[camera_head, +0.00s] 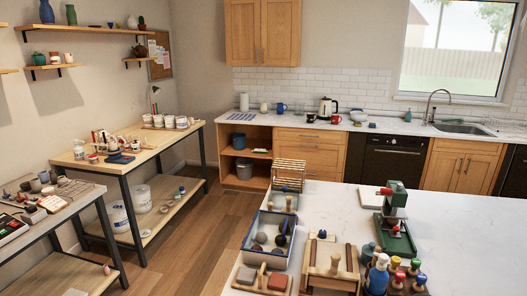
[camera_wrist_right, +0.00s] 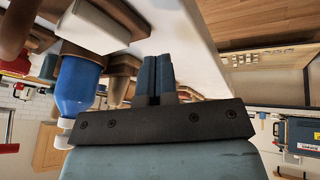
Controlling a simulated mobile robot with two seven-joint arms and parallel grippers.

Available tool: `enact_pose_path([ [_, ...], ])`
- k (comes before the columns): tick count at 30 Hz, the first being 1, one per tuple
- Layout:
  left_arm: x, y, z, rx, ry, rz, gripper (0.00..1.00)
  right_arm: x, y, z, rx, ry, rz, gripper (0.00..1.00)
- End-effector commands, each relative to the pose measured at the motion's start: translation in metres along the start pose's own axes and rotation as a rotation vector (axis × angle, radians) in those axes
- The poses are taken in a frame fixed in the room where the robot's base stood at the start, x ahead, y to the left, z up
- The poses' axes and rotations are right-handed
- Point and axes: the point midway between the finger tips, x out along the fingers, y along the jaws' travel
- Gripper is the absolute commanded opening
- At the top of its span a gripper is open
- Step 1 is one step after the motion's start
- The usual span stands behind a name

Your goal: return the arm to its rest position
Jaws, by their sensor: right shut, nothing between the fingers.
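My right gripper (camera_wrist_right: 157,68) shows in the right wrist view, with its two dark fingers together and nothing between them. That view is tilted, and a blue bottle (camera_wrist_right: 78,88) with a white end appears left of the fingers. Pale wooden pieces show behind the fingers; I cannot tell whether the gripper touches any of them. Neither of my arms nor grippers shows in the head view, so my left gripper is unseen.
A slatted wooden rack (camera_head: 289,172) stands behind. The counter's right side is clear.

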Motion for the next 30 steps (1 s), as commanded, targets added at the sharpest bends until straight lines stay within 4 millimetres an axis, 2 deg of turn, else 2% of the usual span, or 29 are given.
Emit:
enact_pose_path([
  [1,0.0,0.0,0.0,0.0,0.0,0.0,0.43,-0.002,-0.037,0.005,0.04,-0.002,-0.02,0.0],
  [3,-0.001,0.0,0.001,0.0,-0.002,0.0,0.43,-0.01,-0.079,0.013,0.112,-0.016,-0.027,0.0],
  [6,-0.002,0.0,0.003,0.0,-0.006,0.0,0.43,-0.029,-0.129,0.028,0.231,-0.04,-0.026,0.0],
  [9,-0.003,-0.001,0.004,0.0,-0.007,-0.001,0.43,-0.051,-0.165,0.044,0.345,-0.069,-0.012,0.0],
  [15,-0.003,-0.001,0.004,0.0,-0.008,-0.002,0.43,-0.089,-0.205,0.069,0.52,-0.122,0.021,0.0],
  [26,-0.002,-0.001,0.005,0.001,-0.009,-0.002,0.43,-0.149,-0.247,0.107,0.766,-0.213,0.094,0.0],
  [27,-0.002,-0.001,0.005,0.001,-0.008,-0.002,0.43,-0.136,-0.243,0.103,0.752,-0.183,0.099,0.0],
  [30,-0.003,-0.001,0.004,0.001,-0.009,-0.002,0.43,-0.118,-0.241,0.099,0.737,-0.125,0.111,0.0],
])
